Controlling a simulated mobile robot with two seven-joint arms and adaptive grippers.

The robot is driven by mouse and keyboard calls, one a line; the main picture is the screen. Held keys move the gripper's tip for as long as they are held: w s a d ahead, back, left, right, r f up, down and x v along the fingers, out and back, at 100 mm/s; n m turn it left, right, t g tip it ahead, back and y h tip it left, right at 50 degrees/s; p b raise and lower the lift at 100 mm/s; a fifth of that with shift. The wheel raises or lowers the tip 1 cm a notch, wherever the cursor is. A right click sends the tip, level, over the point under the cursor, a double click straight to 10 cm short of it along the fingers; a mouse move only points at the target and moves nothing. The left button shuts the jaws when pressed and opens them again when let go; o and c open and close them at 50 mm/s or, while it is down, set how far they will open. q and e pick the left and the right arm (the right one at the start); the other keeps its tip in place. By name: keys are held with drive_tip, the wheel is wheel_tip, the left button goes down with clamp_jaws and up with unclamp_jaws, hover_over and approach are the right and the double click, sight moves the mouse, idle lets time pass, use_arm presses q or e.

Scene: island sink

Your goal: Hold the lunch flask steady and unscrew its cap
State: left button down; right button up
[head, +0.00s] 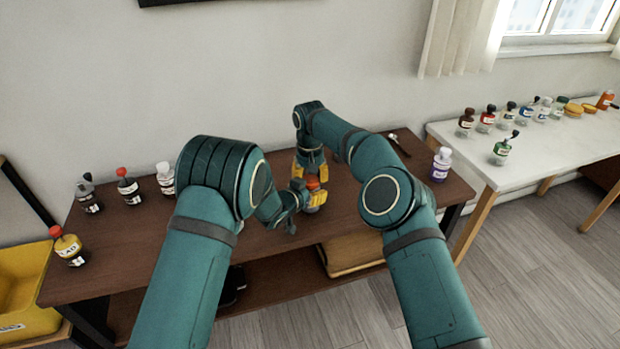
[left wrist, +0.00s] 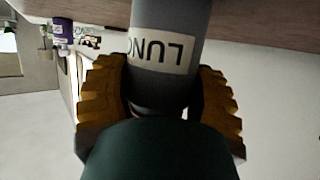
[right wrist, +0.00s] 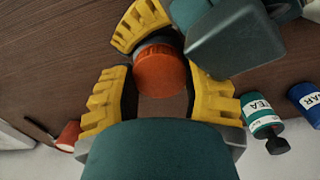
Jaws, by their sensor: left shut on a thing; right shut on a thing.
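The lunch flask is a grey cylinder standing on the brown table, mostly hidden by my grippers in the head view. Its body (left wrist: 166,20) and a pale label reading "LUNC", upside down, show in the left wrist view. My left gripper (head: 305,198) is shut on the flask body, with yellow fingers on both sides of it (left wrist: 165,88). The orange-red cap (right wrist: 160,70) is at the flask's top, between the fingers of my right gripper (right wrist: 160,88), which is shut on it. Whether the cap's thread is loose cannot be seen.
A dark utensil (head: 399,146) lies at the back right. A yellow bin (head: 28,285) is at left; a white table (head: 560,150) is at right.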

drive_tip(key=o, duration=1.2)
drive_tip(key=shift+o, duration=0.2)
drive_tip(key=shift+a, duration=0.1)
drive_tip(key=shift+s+a, duration=0.1)
